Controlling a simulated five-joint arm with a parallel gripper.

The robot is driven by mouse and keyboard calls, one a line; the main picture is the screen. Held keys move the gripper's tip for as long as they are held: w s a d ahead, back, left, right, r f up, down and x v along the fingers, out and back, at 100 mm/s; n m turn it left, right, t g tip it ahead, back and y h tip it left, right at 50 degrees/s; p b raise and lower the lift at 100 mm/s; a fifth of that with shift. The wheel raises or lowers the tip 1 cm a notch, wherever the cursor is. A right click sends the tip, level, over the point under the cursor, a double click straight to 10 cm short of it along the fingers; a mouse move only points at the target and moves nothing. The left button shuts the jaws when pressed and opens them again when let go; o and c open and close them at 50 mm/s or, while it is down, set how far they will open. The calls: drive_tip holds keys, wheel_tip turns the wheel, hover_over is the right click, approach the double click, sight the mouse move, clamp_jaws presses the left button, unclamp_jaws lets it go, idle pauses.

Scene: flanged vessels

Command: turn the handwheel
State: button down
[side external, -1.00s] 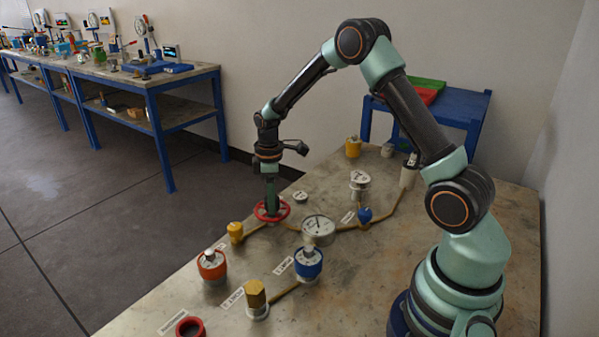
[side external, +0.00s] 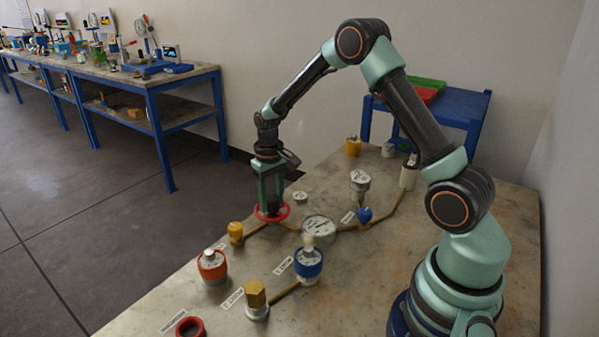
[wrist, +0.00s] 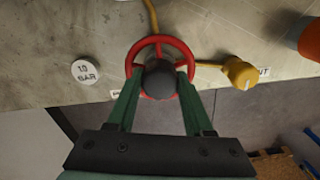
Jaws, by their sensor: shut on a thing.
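The red handwheel (side external: 272,212) lies flat near the table's left edge in the side view. It also shows in the wrist view (wrist: 160,41), with a dark round hub (wrist: 160,80) at its middle. My gripper (side external: 272,205) points straight down over the wheel. In the wrist view my gripper (wrist: 159,92) has its two green fingers on either side of the dark hub, shut on it. The fingertips are partly hidden behind the rim and hub.
Orange (side external: 212,267) and blue (side external: 308,265) flanged vessels stand nearer the camera. A white "10 bar" disc (wrist: 86,72) lies beside the wheel.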

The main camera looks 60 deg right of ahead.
sight(272, 197)
drive_tip(key=m, duration=0.6)
drive_tip(key=shift+r+m, duration=0.1)
drive_tip(key=shift+m, duration=0.2)
drive_tip(key=m, duration=0.5)
drive_tip(key=shift+m, duration=0.4)
drive_tip(key=shift+c, duration=1.4)
unclamp_jaws()
wheel_tip(272, 197, up, 12)
